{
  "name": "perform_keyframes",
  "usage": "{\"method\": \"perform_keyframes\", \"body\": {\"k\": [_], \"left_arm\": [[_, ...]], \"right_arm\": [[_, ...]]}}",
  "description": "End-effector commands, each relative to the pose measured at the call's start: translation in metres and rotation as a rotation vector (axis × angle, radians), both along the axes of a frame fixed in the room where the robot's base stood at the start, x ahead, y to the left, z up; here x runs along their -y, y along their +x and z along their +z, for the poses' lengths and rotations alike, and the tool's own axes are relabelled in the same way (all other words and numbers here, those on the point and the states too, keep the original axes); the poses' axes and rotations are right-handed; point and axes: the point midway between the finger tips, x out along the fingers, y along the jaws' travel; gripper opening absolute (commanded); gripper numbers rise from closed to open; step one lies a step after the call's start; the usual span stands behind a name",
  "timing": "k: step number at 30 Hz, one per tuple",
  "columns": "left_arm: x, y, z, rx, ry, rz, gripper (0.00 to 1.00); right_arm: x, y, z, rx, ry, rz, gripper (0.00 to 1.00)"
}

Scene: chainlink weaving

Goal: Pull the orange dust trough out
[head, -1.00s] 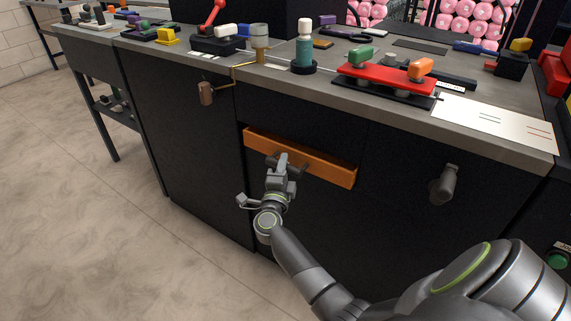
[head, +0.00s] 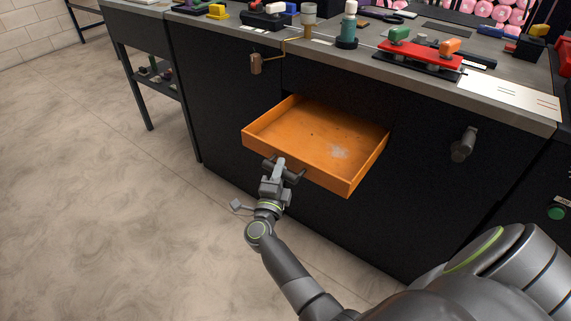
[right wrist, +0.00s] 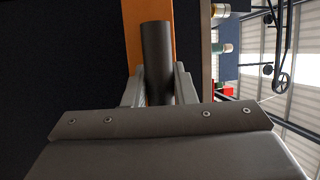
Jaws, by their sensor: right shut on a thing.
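The orange dust trough (head: 300,141) sticks out of the black cabinet front as a shallow open tray. Its inside shows, with a pale dusty patch toward the right. My right gripper (head: 284,169) is at the middle of the trough's front face, shut on its dark handle. In the right wrist view the dark round handle (right wrist: 156,60) sits between the two fingers, with the trough's orange front (right wrist: 133,25) behind it. The back end of the trough is hidden inside the cabinet. My left gripper is not in view.
The grey worktop (head: 400,75) above carries a red fixture (head: 420,60), a teal bottle (head: 349,22) and other items. A brass crank with a wooden grip (head: 256,64) hangs left of the trough. A dark handle (head: 464,145) projects at right. The floor (head: 110,220) at left is clear.

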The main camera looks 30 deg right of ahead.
Motion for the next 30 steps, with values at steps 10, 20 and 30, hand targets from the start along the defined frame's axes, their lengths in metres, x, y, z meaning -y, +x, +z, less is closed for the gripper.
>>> {"method": "perform_keyframes", "body": {"k": [10,20,30], "left_arm": [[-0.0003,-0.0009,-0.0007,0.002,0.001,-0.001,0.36],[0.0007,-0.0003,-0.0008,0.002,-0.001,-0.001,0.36],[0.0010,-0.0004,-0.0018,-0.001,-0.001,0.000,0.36]], "right_arm": [[-0.0053,-0.0023,-0.0012,-0.001,0.003,0.000,0.00],[-0.0051,-0.0022,-0.0012,-0.001,0.003,0.000,0.46],[-0.0064,-0.0020,-0.0019,0.000,0.001,0.000,0.46]]}}
